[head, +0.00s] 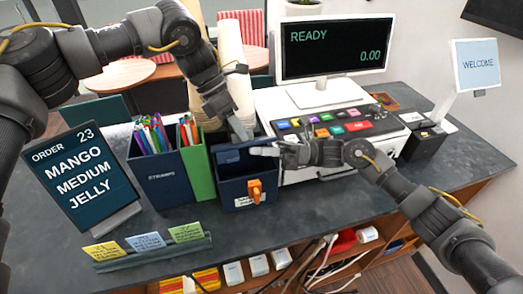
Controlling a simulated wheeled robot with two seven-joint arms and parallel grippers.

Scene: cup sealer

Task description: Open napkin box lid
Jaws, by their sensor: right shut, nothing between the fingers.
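A navy box (236,191) with an orange piece (255,190) on its front stands at the middle of the counter; it looks like the napkin box, but its label is too small to read. A dark upper part (228,157) shows at its top; I cannot tell how far the lid is raised. My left gripper (241,132) reaches down just behind the box's top; its finger opening is unclear. My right gripper (262,151) is shut and empty, pointing left over the box's top right edge. Contact with the box cannot be told.
A green holder (199,172) and a navy straw box (166,181) stand close on the left. Tall cup stacks (231,60) rise behind. An order sign (82,173) stands at left.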

